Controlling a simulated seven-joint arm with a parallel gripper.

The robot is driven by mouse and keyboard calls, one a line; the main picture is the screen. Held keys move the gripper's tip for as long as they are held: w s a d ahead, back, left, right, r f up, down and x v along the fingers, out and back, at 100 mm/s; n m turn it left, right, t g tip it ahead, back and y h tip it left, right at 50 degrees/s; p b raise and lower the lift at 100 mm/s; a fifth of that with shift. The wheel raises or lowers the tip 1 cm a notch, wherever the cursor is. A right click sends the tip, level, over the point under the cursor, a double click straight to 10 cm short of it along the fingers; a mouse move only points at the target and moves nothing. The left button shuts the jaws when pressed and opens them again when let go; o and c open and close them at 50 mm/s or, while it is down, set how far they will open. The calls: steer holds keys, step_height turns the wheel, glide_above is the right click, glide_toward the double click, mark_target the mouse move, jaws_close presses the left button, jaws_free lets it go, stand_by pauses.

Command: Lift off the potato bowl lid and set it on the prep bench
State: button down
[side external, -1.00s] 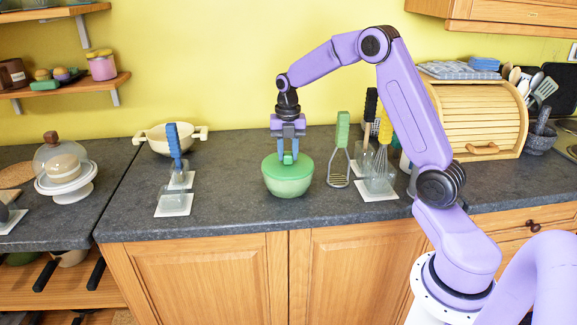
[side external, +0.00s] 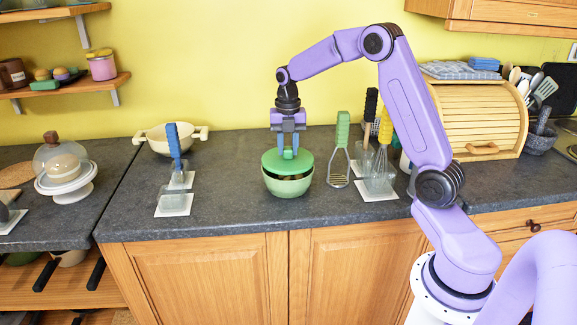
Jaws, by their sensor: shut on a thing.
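The potato bowl (side external: 287,186) is pale green and stands upright on the dark worktop near its front edge. Its darker green lid (side external: 270,160) is slightly above the bowl, with a dark gap showing between lid and rim. My gripper (side external: 288,153) points straight down and is shut on the knob of the lid. The bowl's contents show only as a dark brownish strip in the gap. Which surface is the prep bench I cannot tell for certain; the dark worktop (side external: 240,205) runs all around the bowl.
Blue-handled utensils (side external: 175,148) and a cream pot (side external: 155,140) stand left. Farther left is a domed cake stand (side external: 66,185). A wooden bread bin (side external: 477,115) is at right. Worktop between bowl and blue-handled utensils is clear.

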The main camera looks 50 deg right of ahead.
steer(key=shift+r, duration=1.45)
steer(key=shift+r, duration=0.1)
steer(key=shift+r, duration=0.35)
steer(key=r, duration=0.4)
steer(key=shift+w+a+r, duration=0.15)
steer(key=shift+w+a, duration=0.1)
steer(key=shift+a, duration=0.05)
steer(key=w+a, duration=1.2)
steer(key=a, duration=0.5)
step_height(320, 180, down, 10)
steer(key=shift+s+d+f, duration=0.25)
steer(key=shift+d, duration=0.05)
steer(key=shift+f, duration=2.4)
